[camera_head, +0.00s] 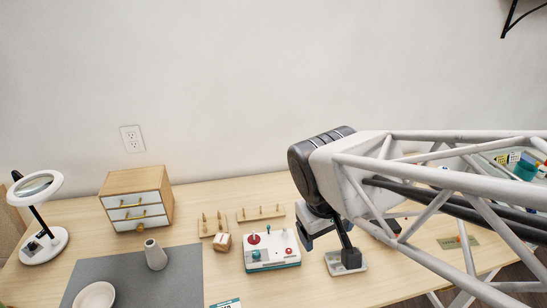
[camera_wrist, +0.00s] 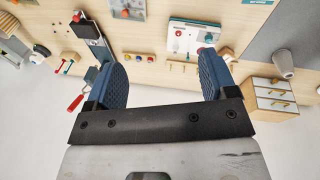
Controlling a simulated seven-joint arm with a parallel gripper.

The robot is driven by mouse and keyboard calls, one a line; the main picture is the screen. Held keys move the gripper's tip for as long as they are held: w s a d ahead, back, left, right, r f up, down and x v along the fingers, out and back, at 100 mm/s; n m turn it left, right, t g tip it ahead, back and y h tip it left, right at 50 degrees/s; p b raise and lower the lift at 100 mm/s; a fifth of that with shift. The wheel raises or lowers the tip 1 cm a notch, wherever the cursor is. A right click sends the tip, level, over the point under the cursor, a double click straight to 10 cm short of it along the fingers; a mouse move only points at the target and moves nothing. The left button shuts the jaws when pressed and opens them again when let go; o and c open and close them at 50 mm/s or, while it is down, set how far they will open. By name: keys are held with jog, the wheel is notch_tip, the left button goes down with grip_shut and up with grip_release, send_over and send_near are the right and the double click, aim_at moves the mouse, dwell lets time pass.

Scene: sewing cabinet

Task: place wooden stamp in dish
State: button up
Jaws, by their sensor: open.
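A small wooden block (camera_head: 222,242), which looks like the wooden stamp, sits on the table just left of the white box with a red knob. In the wrist view, its likely spot is by the right fingertip, partly hidden, and I cannot make it out surely. The dish (camera_head: 95,295) is a pale, shallow round bowl on the grey mat at the lower left, cut by the picture edge. My gripper (camera_wrist: 162,75) is open and empty, with blue pads spread wide. In the head view it (camera_head: 334,232) is above the table, well right of the block and partly hidden by my arm.
The white box (camera_head: 273,252) stands between my gripper and the block. A black-posted device (camera_head: 346,262) is close below my gripper. Wooden peg racks (camera_head: 262,214) are behind. A grey vase (camera_head: 155,255), a drawer cabinet (camera_head: 137,200) and a ring lamp (camera_head: 38,190) stand left.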

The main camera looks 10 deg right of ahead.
jog(key=r, duration=0.1)
jog(key=s+m+y, duration=0.1)
jog(key=s+r+m+t, duration=0.1)
jog(key=shift+s+a+r+y, duration=0.1)
jog(key=shift+a+r+y, duration=0.2)
jog(key=shift+y, duration=0.1)
jog(key=shift+o, duration=0.5)
jog(key=n+g, duration=0.3)
jog(key=n, duration=1)
send_over(222, 238)
notch_tip(222, 238, down, 26)
jog(key=shift+s+d+r, duration=0.1)
jog(key=shift+d+r, duration=0.05)
jog(key=shift+a+f+n, duration=0.2)
jog(key=shift+f+n, duration=0.1)
jog(key=shift+f, duration=0.05)
